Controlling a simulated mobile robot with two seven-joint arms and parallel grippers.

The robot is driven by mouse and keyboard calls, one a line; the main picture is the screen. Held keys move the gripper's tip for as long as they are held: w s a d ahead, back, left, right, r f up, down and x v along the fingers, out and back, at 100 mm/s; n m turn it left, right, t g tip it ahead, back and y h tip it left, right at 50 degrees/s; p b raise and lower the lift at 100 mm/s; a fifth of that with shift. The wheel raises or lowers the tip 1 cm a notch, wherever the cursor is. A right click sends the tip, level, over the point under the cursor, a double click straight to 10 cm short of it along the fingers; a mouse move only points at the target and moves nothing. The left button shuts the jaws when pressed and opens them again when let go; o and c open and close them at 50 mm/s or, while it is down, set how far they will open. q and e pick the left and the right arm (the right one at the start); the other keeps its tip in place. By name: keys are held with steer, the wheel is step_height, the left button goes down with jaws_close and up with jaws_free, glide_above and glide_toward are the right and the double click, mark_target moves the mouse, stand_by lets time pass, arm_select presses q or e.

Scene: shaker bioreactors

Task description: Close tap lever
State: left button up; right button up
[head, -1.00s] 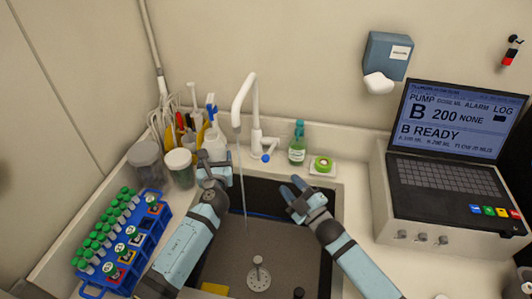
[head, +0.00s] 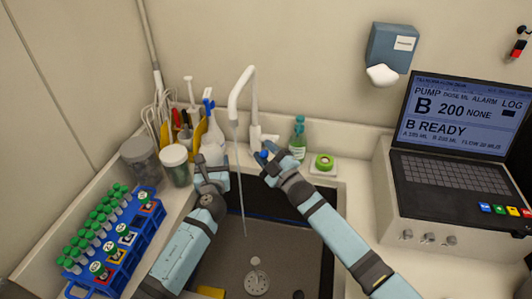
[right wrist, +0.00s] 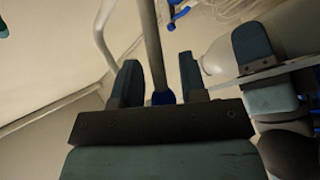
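The white tap (head: 250,100) stands behind the sink, and a thin stream of water (head: 240,190) falls from its spout. Its lever has a blue tip (head: 262,156). My right gripper (head: 271,158) is at the lever, with its fingertips close to the blue tip. In the right wrist view its fingers (right wrist: 158,85) are apart, with the blue tip (right wrist: 162,97) between them and a gap on each side. My left gripper (head: 212,178) is open and empty at the sink's left rim, in front of the white wash bottle.
The dark sink (head: 285,250) lies below both arms. Left are jars (head: 174,165) and a blue tube rack (head: 140,245). A laptop-like console (head: 455,160) stands at right.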

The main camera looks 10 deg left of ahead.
jaws_close()
arm_select(q)
step_height(320, 180, up, 3)
steer(key=shift+f+p, duration=0.2)
steer(key=shift+p, duration=1)
arm_select(e)
steer(key=shift+w+r+m+h, duration=0.15)
steer(key=shift+r+m, duration=0.05)
steer(key=shift+r, duration=0.3)
steer(key=shift+w+r+m+h, duration=0.15)
steer(key=shift+r+m, duration=0.05)
steer(key=shift+r, duration=0.25)
arm_select(q)
steer(key=shift+r+p, duration=0.2)
steer(key=shift+p, duration=0.1)
arm_select(e)
steer(key=shift+w+r+m, duration=0.1)
steer(key=shift+w+m, duration=0.15)
steer(key=shift+m, duration=0.05)
jaws_free()
arm_select(q)
steer(key=shift+f, duration=0.1)
steer(key=shift+f+b, duration=0.65)
steer(key=shift+b, duration=0.1)
arm_select(e)
steer(key=v, duration=1.2)
steer(key=shift+r, duration=0.15)
